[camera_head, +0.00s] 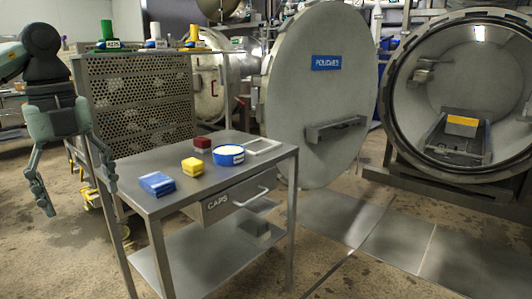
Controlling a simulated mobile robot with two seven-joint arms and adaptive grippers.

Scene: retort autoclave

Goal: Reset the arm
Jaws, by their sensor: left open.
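My left gripper (76,188) hangs fingers-down at the left, over the floor and to the left of the metal table. Its two fingers are spread apart with nothing between them. The arm comes in from the upper left and bends down at the elbow. The gripper is apart from the table and everything on it. My right arm and right gripper do not show.
A steel table (232,185) holds a blue block (157,184), a yellow block (192,166), a dark red block (203,142), a blue-rimmed bowl (229,155) and a pale frame (264,146). A perforated rack (140,101) stands behind. A round door (318,92) and open autoclave (463,85) are right.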

